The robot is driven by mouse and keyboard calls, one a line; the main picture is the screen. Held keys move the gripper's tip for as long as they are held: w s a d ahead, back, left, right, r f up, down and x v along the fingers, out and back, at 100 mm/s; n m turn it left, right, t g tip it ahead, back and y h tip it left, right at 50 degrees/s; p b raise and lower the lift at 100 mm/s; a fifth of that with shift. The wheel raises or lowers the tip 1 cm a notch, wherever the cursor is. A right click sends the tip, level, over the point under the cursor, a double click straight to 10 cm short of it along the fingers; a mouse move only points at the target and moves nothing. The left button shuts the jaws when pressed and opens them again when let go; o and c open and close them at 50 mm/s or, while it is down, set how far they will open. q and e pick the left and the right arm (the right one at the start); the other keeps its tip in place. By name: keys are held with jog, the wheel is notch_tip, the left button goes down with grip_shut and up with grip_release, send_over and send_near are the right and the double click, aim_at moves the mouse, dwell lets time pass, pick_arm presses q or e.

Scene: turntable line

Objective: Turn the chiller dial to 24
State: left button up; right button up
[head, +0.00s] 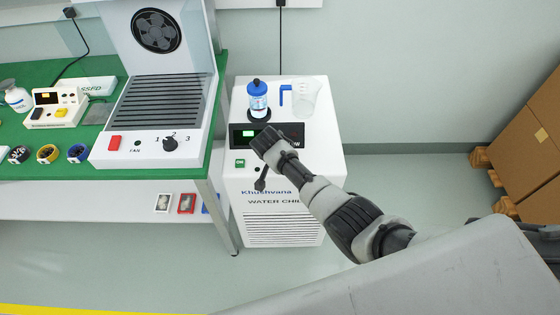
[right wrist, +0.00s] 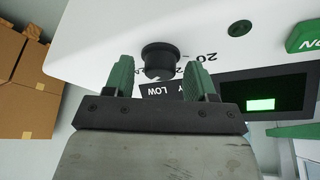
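The white water chiller (head: 333,165) stands right of the green bench in the head view, with its lit green display (head: 249,133) partly behind my right arm. In the head view my arm covers the dial. In the right wrist view the black round dial (right wrist: 160,58) sits on the white panel, with a "20" mark beside it and a "LOW" label close by. I cannot read its setting. My right gripper (right wrist: 161,82) is open, its two green fingers either side of the dial with visible gaps. The display (right wrist: 260,104) also shows there. My left gripper is not in view.
A blue-capped bottle (head: 257,98) and a clear jug (head: 305,98) stand on the chiller top. The green ON button (head: 240,163) is on its front. A fan unit (head: 160,110) with its own knob (head: 170,144) stands on the bench. Boxes (head: 528,140) are at the right.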

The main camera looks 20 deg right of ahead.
jog(key=v, duration=1)
jog(key=shift+s+r+p, duration=0.1)
jog(key=shift+r+p, duration=0.25)
jog(key=s+d+f+n+y, duration=0.1)
jog(key=s+f+n, duration=0.1)
jog(key=s+f, duration=0.45)
jog(key=s+d+f+n+g, duration=0.15)
jog(key=s+f, duration=0.25)
jog(key=f, duration=0.6)
jog(key=s+d+f+n+y, duration=0.1)
jog(key=s+f+n, duration=0.3)
jog(key=f, duration=0.5)
jog(key=s+d+f+n, duration=0.1)
jog(key=s+f, duration=0.3)
jog(key=s, duration=0.7)
jog(key=s+d+f+n+y, duration=0.1)
jog(key=s+f, duration=0.4)
jog(key=s, duration=0.6)
jog(key=s+d+f+n, duration=0.2)
jog(key=s+d+f, duration=0.2)
jog(key=s, duration=0.7)
jog(key=shift+s+d+f+g, duration=0.1)
jog(key=shift+s+f+g, duration=0.15)
jog(key=shift+s+g, duration=0.1)
